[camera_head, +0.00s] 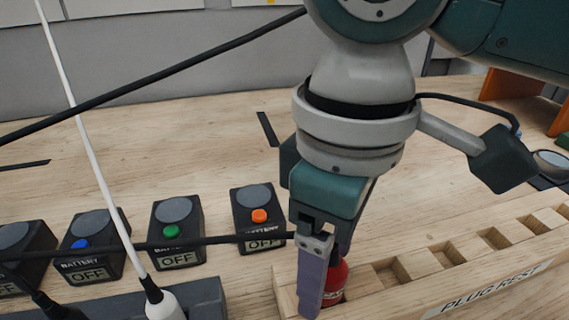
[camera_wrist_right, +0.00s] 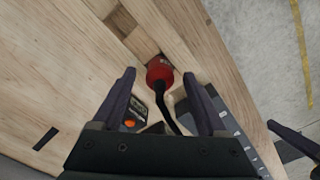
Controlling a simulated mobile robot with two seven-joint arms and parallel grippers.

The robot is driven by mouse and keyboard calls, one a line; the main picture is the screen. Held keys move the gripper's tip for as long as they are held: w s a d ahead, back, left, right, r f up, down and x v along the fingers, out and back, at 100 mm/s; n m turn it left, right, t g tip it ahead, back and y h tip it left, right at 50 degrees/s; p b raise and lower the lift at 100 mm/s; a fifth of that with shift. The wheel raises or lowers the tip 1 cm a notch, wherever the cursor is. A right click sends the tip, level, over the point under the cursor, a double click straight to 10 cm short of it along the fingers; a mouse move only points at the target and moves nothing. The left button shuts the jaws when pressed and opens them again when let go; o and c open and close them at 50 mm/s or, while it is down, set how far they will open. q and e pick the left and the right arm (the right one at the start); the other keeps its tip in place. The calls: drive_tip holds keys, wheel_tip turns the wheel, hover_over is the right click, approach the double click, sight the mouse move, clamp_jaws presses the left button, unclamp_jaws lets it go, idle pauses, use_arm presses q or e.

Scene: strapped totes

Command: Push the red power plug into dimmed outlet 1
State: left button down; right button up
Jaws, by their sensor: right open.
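The red power plug (camera_head: 334,281) stands in the near left end of the wooden plug rest (camera_head: 448,290). My right gripper (camera_head: 322,292) is over it, pointing down, with one purple finger in front of the plug and the other mostly hidden. In the right wrist view the plug (camera_wrist_right: 160,72) shows between the tips of the open fingers, its black cord running back between them. I cannot tell whether a finger touches it. A dark outlet strip (camera_head: 208,296) lies at the lower left with a white plug (camera_head: 166,305) on it. No outlet 1 marking is visible.
Several black battery boxes (camera_head: 177,230) marked OFF stand behind the strip, with coloured buttons. Black cables and a white cord (camera_head: 88,150) cross the left side. The rest's other slots (camera_head: 447,255) look empty. The wooden table behind is mostly clear.

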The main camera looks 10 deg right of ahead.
drive_tip(key=shift+f, duration=0.45)
drive_tip(key=shift+c, duration=0.3)
clamp_jaws()
drive_tip(key=c, duration=0.6)
unclamp_jaws()
clamp_jaws()
